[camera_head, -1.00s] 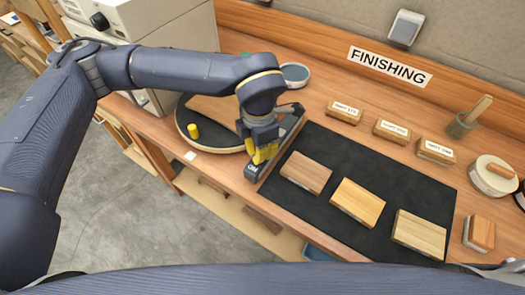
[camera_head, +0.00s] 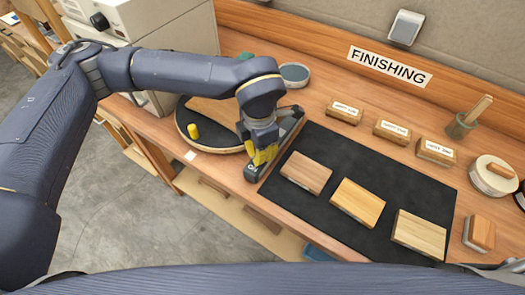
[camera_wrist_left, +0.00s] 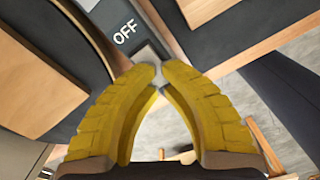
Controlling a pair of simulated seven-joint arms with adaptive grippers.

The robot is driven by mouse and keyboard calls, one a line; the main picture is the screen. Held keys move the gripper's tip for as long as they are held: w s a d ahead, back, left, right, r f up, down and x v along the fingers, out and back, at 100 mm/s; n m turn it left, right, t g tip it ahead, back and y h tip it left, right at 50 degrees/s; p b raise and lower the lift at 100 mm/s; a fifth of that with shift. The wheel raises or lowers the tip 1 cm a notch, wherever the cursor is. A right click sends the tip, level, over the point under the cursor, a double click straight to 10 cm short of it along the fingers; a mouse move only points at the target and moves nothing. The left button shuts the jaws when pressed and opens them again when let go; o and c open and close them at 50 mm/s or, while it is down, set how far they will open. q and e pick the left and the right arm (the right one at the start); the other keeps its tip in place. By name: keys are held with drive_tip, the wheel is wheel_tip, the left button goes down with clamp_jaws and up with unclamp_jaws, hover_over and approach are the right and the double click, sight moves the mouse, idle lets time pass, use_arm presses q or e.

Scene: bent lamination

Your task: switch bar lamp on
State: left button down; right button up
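The bar lamp (camera_head: 285,137) is a long dark bar lying on the bench along the left edge of the black mat. Its near end shows in the left wrist view with a white "OFF" label (camera_wrist_left: 125,31) and a grey switch part (camera_wrist_left: 145,54) beside it. My left gripper (camera_head: 261,158) points down over this near end. In the wrist view its yellow fingertips (camera_wrist_left: 159,70) come together right by the switch part and look shut. I cannot tell whether they touch it. My right gripper is not in view.
The black mat (camera_head: 330,208) holds three wooden blocks. Labelled sanding blocks, a bowl (camera_head: 295,75) and a brush pot (camera_head: 461,126) stand behind. The bench's front edge is close to the lamp's near end.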

use_arm(q)
drive_tip(key=shift+r, duration=3.4)
